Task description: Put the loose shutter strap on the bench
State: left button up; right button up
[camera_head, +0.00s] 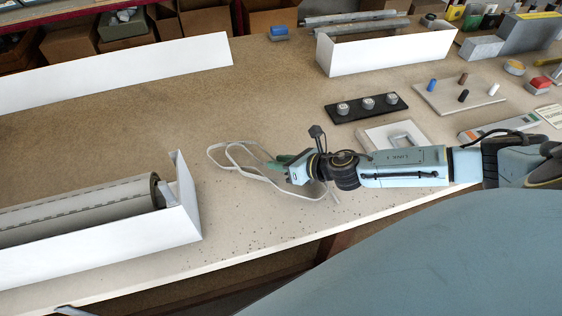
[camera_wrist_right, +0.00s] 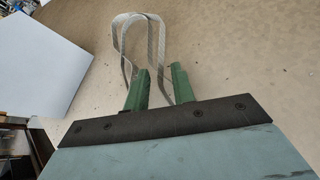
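The loose shutter strap (camera_head: 232,158) is a pale grey band in an open loop, lying on or just over the bench (camera_head: 150,110) right of the long white box. A tail of it shows below my right gripper. My right gripper (camera_head: 284,161) reaches in from the right, its green fingers low over the strap. In the right wrist view the fingers (camera_wrist_right: 156,82) stand apart with a gap. The strap (camera_wrist_right: 155,38) loops out beyond the fingertips, and one strand passes between the fingers. Whether it touches the bench everywhere is unclear. My left gripper is not visible.
A white shutter box (camera_head: 182,222) with a grey roller (camera_head: 85,208) stands left of the strap. Behind are a black strip with knobs (camera_head: 367,104), a white frame (camera_head: 398,136), a board with coloured pegs (camera_head: 458,94) and a white box (camera_head: 385,52). The middle bench is clear.

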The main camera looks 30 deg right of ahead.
jog(key=shift+o, duration=1.1)
jog(key=shift+r, duration=0.1)
jog(key=b+v, duration=0.1)
jog(key=v, duration=0.9)
jog(key=shift+s, duration=0.15)
jog(key=shift+b+v, duration=0.4)
jog(key=shift+v, duration=0.45)
jog(key=shift+r, duration=0.1)
